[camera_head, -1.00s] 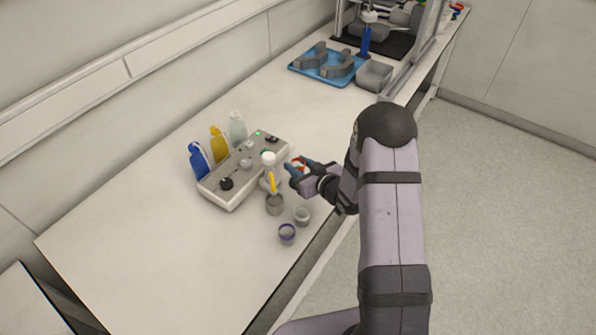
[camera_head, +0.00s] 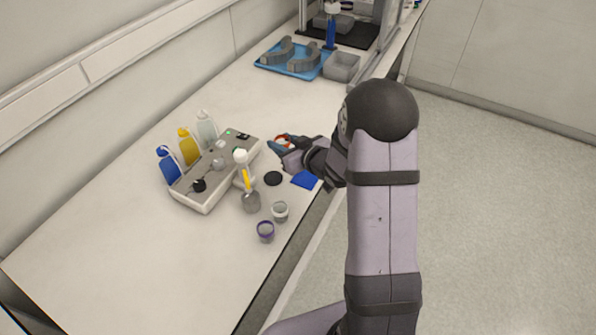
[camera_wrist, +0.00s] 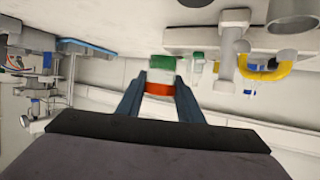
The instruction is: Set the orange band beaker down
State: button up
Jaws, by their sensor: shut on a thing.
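The orange band beaker (camera_head: 285,138) is between the fingers of my gripper (camera_head: 276,147), beyond the right end of the white console. In the wrist view, my gripper (camera_wrist: 161,82) is shut on it, a finger on each side of the orange band (camera_wrist: 160,89). A green patch shows just above the band there; I cannot tell whether it belongs to the beaker. I cannot tell if the beaker's base touches the bench.
A black disc (camera_head: 272,178) and a blue square (camera_head: 305,180) lie on the bench. A purple-banded beaker (camera_head: 265,231), a pale beaker (camera_head: 279,211) and a grey beaker (camera_head: 251,202) stand nearer. A white console (camera_head: 205,199) is left. Bench behind my gripper is clear up to the blue tray (camera_head: 300,71).

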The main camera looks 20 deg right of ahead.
jog(key=r+m+h+b, duration=0.1)
jog(key=r+h+b, duration=0.1)
jog(key=b, duration=0.2)
send_over(307, 177)
jog(key=w+d, duration=0.3)
jog(key=shift+s+a+f+n+y+b, duration=0.3)
jog(key=shift+s+a+f+y, duration=0.2)
jog(key=shift+f, duration=1.35)
jog(key=shift+s+a+f+n+y+b, duration=0.2)
jog(key=shift+s+a+f+n+y, duration=0.25)
jog(key=shift+f, duration=1.4)
jog(key=shift+s+a+f+n+y+b, duration=0.25)
jog(key=shift+s+a+f+y, duration=0.25)
jog(key=shift+f, duration=1.35)
jog(key=shift+f, duration=0.25)
jog(key=o, duration=1.1)
jog(key=shift+c, duration=0.2)
jog(key=shift+r, duration=0.15)
